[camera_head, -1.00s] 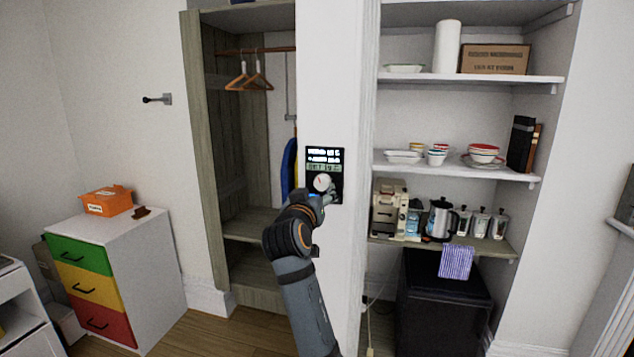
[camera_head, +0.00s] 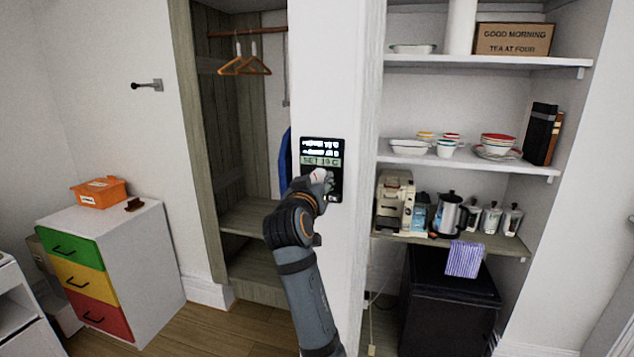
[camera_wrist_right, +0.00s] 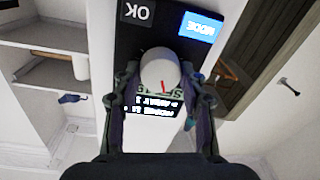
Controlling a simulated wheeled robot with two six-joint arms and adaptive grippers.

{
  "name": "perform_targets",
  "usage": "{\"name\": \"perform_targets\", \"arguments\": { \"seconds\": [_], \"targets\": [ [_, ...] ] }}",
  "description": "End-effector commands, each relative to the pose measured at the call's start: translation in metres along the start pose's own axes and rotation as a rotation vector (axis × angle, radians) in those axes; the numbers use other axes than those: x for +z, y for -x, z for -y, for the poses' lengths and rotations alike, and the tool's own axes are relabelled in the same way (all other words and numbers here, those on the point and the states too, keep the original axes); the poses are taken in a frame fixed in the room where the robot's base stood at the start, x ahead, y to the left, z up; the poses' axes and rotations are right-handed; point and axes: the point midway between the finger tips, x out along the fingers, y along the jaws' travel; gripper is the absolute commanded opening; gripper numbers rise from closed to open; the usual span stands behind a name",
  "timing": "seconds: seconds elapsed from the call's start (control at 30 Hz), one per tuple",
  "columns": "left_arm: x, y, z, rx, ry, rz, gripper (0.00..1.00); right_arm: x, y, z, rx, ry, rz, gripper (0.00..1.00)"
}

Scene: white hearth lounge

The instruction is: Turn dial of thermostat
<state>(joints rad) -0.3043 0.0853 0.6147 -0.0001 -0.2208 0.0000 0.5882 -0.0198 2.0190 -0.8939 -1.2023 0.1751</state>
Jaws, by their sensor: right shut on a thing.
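The thermostat (camera_head: 322,147) is a black panel with a lit display on the white pillar. Its display seems to read "SET 19 C". My right gripper (camera_head: 322,181) is at the lower part of the panel and hides much of it. In the right wrist view, the white round dial (camera_wrist_right: 160,68) with a red mark sits between the two fingers of my right gripper (camera_wrist_right: 162,78), which are shut on it. An "OK" button and a blue "MODE" button (camera_wrist_right: 201,27) show beside the dial. My left gripper is not in view.
Shelves with bowls, a coffee machine (camera_head: 394,203) and a kettle (camera_head: 449,213) are right of the pillar (camera_head: 335,60). An open wardrobe (camera_head: 245,170) with hangers is to the left. A drawer unit (camera_head: 150,255) with an orange box stands farther left.

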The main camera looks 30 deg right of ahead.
Motion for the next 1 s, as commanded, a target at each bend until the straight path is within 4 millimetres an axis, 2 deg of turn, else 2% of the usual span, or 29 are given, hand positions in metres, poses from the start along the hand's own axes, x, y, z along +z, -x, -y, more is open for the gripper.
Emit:
{"name": "perform_targets", "arguments": {
  "seconds": [0.2,0.47,1.0],
  "targets": [
    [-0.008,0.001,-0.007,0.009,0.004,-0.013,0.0,0.0,0.0,0.0,0.0,0.008,0.002,0.1],
    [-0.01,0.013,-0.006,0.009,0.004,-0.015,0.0,-0.002,0.0,-0.001,-0.001,0.103,0.008,0.1],
    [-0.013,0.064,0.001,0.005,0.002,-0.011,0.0,-0.005,0.0,0.0,-0.009,0.587,0.037,0.1]
  ]
}}
